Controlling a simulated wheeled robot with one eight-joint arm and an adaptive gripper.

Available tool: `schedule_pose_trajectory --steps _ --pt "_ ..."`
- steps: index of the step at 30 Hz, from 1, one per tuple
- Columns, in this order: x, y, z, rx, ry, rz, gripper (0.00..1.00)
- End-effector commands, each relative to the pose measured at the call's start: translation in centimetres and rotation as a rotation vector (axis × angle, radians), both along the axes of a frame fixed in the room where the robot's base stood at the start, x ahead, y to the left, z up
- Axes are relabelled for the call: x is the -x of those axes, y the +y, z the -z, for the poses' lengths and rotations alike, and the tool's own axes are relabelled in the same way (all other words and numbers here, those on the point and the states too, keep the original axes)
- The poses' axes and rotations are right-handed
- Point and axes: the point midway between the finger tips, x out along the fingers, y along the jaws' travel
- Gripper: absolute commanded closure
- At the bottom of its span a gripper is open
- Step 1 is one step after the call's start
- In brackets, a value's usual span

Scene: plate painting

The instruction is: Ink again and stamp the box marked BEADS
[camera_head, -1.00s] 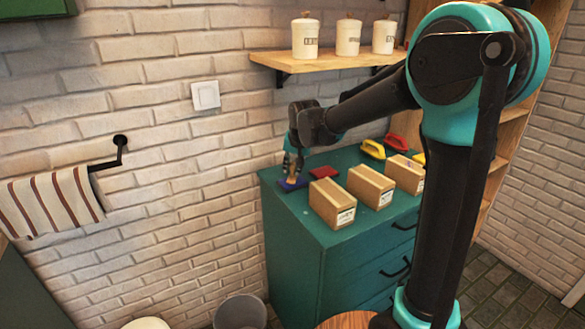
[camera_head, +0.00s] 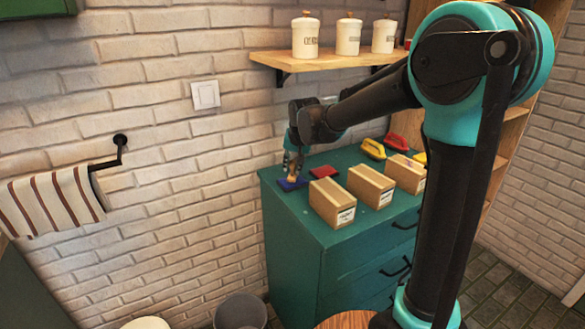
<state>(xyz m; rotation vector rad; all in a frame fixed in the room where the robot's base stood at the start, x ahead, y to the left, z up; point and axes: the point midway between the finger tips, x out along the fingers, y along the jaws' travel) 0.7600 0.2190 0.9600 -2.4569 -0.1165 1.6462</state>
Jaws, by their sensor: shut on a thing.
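My gripper (camera_head: 293,165) is shut on a small wooden stamp (camera_head: 292,178). The stamp is upright at the blue ink pad (camera_head: 285,186); I cannot tell whether it touches the pad. A red ink pad (camera_head: 324,171) lies to the right of the blue one. Three cardboard boxes stand in a row on the green cabinet: the left box (camera_head: 327,200), the middle box (camera_head: 368,183) and the right box (camera_head: 404,171). Each has a pale label on its front, too small to read, so I cannot tell which is marked BEADS.
The green cabinet (camera_head: 290,226) stands against the brick wall. Yellow (camera_head: 372,147) and red (camera_head: 398,142) handled items lie behind the boxes. A wooden shelf (camera_head: 290,61) with white canisters hangs above. A grey bin (camera_head: 240,312) stands on the floor.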

Motion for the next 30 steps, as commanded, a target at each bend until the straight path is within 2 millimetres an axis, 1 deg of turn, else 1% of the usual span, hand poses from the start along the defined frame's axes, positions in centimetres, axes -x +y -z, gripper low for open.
schedule_pose_trajectory --steps 22,27,30 --pt "-0.1 0.0 -5.5 -0.001 -0.001 0.0 0.94" --pt "0.0 0.0 -6.3 -0.001 -0.001 0.0 0.94" --pt "0.0 0.0 -6.4 -0.001 -0.001 0.0 0.94"
